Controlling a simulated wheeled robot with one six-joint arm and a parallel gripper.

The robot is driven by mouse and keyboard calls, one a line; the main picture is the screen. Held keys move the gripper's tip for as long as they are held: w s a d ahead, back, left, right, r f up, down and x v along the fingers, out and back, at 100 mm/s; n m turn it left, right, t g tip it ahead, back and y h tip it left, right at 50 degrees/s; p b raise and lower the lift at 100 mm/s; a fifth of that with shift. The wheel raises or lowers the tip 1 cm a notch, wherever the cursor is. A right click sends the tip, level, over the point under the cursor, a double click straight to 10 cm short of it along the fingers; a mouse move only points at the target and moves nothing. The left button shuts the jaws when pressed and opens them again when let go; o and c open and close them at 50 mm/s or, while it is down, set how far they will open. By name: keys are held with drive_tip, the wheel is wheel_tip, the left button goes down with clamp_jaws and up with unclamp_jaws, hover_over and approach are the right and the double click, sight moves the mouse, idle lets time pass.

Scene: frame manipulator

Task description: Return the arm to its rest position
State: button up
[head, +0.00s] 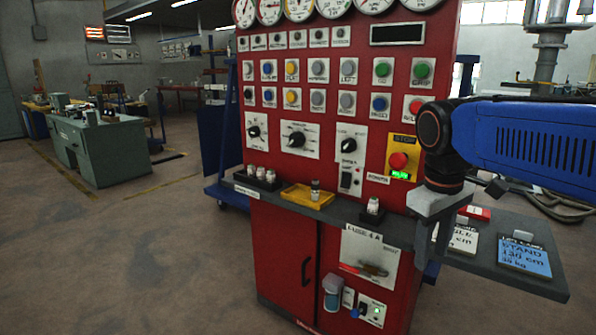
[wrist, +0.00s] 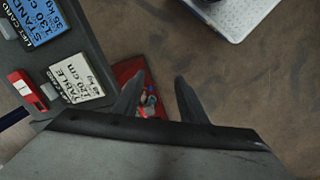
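My gripper (head: 432,252) hangs pointing down in front of the right part of the red control panel (head: 335,130), just left of the cards on the grey shelf. The blue arm link (head: 540,140) reaches in from the right edge of the head view. In the wrist view my gripper (wrist: 157,85) has its two dark fingers spread apart, with nothing held between them. Part of the red cabinet (wrist: 128,70) shows below, between and beside the fingers.
The grey shelf (head: 490,262) carries a blue STAND card (head: 525,259), a white TABLE card (wrist: 77,84) and a red item (wrist: 27,90). A yellow tray (head: 307,197) holds a small part. Open floor (head: 130,250) is at left.

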drive_tip(key=s+d+f+m+t, duration=0.1)
drive_tip(key=s+f+m+t, duration=0.1)
drive_tip(key=s+f, duration=0.3)
drive_tip(key=s+d+f+m+t+y, duration=0.1)
drive_tip(key=s+f+m, duration=0.2)
drive_tip(key=s+f, duration=0.3)
wheel_tip(320, 180, down, 2)
drive_tip(key=shift+s+d+f+t, duration=0.15)
drive_tip(key=shift+s+d+t, duration=0.15)
drive_tip(key=shift+t, duration=0.1)
drive_tip(key=shift+c, duration=0.7)
